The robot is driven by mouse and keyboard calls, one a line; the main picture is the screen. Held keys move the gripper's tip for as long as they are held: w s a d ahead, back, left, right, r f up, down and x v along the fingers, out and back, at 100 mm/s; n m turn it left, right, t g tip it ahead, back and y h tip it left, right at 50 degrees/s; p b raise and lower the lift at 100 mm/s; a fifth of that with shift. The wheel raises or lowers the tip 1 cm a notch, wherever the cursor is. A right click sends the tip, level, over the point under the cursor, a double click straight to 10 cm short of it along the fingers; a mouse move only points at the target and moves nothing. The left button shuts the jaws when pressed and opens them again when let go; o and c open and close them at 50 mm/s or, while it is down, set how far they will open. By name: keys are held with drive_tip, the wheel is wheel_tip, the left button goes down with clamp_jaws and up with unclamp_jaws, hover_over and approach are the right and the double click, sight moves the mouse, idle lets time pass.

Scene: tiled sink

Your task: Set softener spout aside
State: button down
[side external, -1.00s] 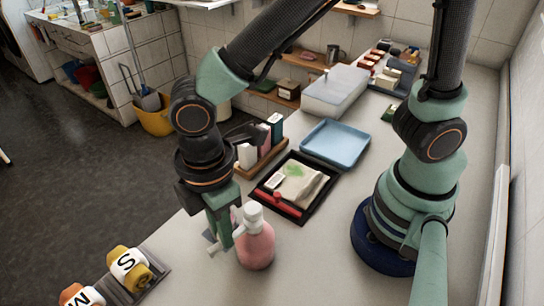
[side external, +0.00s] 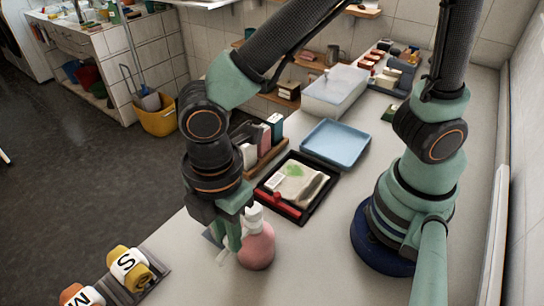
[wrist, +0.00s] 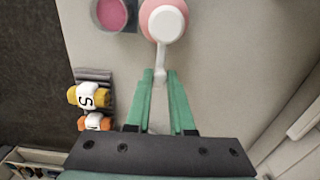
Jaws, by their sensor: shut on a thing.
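A pink bottle (side external: 257,250) stands upright near the counter's front edge. Its white spout (wrist: 161,62) points toward my gripper in the wrist view, with the bottle's pink shoulder (wrist: 146,22) at the top edge. The white top of the spout (side external: 254,212) also shows in the side view. My gripper (wrist: 160,72) is shut on the spout, with green fingers on both sides of its narrow part. In the side view, my gripper (side external: 232,240) is just left of the bottle and hides most of the spout arm. The spout appears joined to the bottle.
A round container of pink contents (wrist: 112,14) is beside the bottle. Yellow and orange lettered rolls (side external: 130,268) lie at lower left. A black tray (side external: 318,205) and blue tray (side external: 335,143) lie behind. Bare counter lies right of the bottle.

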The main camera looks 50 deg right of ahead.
drive_tip(key=c, duration=0.8)
unclamp_jaws()
drive_tip(key=shift+o, duration=0.2)
wheel_tip(320, 180, up, 12)
drive_tip(key=shift+r, duration=0.1)
drive_tip(key=w+d+m+t, duration=0.2)
drive_tip(key=w+d+m, duration=0.1)
drive_tip(key=d+m, duration=0.6)
drive_tip(key=w+d+m+t, duration=0.3)
drive_tip(key=d+m, duration=0.6)
drive_tip(key=d, duration=0.7)
drive_tip(key=shift+w+r+t, duration=0.3)
drive_tip(key=shift+w, duration=0.4)
